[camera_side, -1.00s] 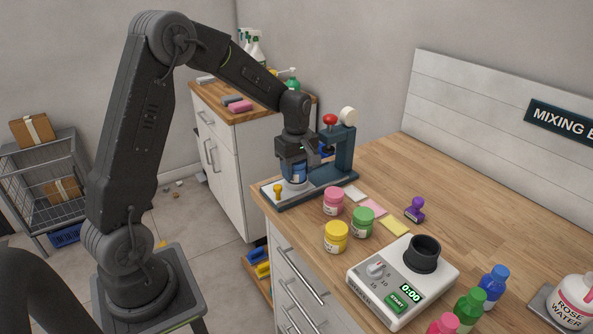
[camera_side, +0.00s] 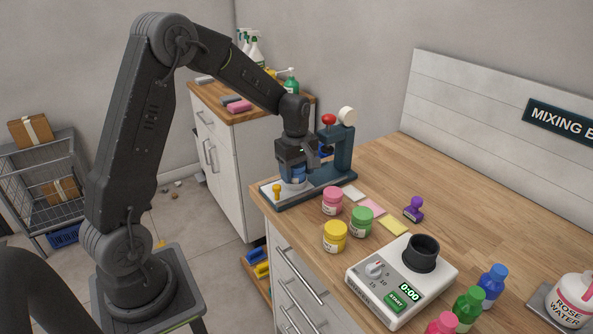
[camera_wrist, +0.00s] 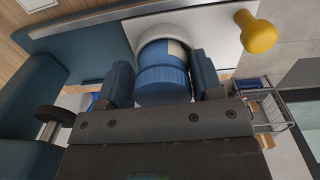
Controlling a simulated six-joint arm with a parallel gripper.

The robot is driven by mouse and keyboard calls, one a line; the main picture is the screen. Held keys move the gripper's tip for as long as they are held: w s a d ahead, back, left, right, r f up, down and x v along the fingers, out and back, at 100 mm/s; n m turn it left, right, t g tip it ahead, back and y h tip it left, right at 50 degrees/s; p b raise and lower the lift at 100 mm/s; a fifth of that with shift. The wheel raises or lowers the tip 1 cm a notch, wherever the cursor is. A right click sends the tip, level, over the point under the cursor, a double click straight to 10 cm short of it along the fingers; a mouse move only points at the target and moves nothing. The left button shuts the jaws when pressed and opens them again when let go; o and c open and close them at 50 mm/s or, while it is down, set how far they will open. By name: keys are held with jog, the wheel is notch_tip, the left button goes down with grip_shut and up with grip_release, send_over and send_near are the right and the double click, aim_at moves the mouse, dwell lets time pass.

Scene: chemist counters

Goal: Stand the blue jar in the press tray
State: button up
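The blue jar (camera_wrist: 162,84) is upright, with a ribbed blue lid and a pale label, between the two fingers of my gripper (camera_wrist: 163,82). The fingers lie close along both sides of the lid, and my gripper is shut on it. The jar also shows in the side view (camera_side: 294,173), partly hidden by my gripper (camera_side: 296,163). The white round press tray (camera_wrist: 143,27) is around or just under the jar's base. Whether the base rests on its floor is hidden.
The press (camera_side: 341,150) with its red knob stands close right of my gripper. A yellow knob (camera_side: 277,192) is at the base's front. Pink (camera_side: 332,201), green (camera_side: 361,219) and yellow (camera_side: 336,237) jars stand nearby. The counter's back right is mostly clear.

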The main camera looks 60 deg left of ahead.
jog(key=shift+o, duration=1.1)
jog(key=shift+s+f, duration=0.4)
jog(key=shift+f, duration=0.3)
notch_tip(320, 180, up, 12)
jog(key=shift+w+r, duration=0.15)
jog(key=shift+r, duration=0.05)
jog(key=s+d+r+m+t, duration=0.3)
jog(key=s+d+r+m, duration=0.4)
jog(key=s+d+m, duration=0.3)
jog(key=s+d+f+m+t, duration=0.2)
jog(key=s+d+m, duration=0.4)
jog(key=s, duration=0.5)
jog(key=shift+f+m, duration=0.2)
jog(key=shift+m, duration=0.8)
